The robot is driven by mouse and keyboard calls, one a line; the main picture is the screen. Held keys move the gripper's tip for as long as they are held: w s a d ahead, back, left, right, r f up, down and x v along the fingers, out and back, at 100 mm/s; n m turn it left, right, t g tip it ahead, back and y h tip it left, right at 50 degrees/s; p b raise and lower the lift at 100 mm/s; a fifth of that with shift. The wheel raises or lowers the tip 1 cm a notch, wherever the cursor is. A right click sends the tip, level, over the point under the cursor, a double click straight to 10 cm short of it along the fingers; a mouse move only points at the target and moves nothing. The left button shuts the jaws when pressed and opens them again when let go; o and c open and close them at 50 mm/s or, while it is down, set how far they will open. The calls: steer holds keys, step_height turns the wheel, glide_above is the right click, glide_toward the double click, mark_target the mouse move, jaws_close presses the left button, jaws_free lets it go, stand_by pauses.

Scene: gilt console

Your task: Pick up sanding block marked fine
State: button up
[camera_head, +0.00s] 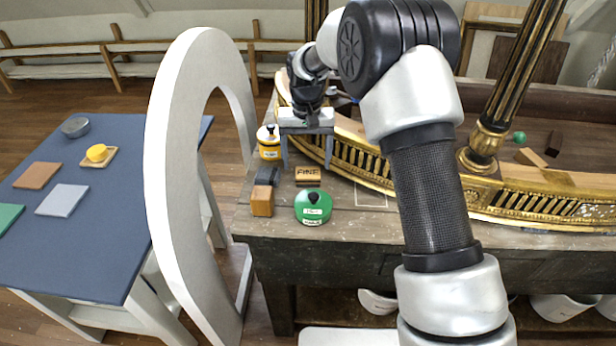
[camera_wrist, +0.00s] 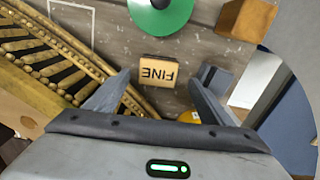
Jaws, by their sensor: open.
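The sanding block marked FINE (camera_head: 307,177) is a small tan block with a dark upper layer, lying on the worn wooden bench top. In the wrist view the block (camera_wrist: 158,72) shows its lettering upside down, between and beyond my fingertips. My gripper (camera_head: 306,164) is open and empty, pointing down above and just behind the block. Its two fingers also show in the wrist view (camera_wrist: 163,76), one on each side of the block with space between. I cannot tell the exact height gap.
A green round tin (camera_head: 313,209) sits in front of the block. An orange-brown block (camera_head: 261,201) and a dark block (camera_head: 267,176) lie left, a yellow pot (camera_head: 269,149) behind. The gilt carved rail (camera_head: 350,160) runs close on the right. A white arch (camera_head: 165,150) stands left.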

mark_target(308, 172)
steer(key=f, duration=0.3)
steer(key=shift+d+f, duration=0.2)
steer(key=shift+f, duration=0.15)
steer(key=c, duration=1.2)
steer(key=shift+o, duration=0.2)
step_height(308, 172, up, 10)
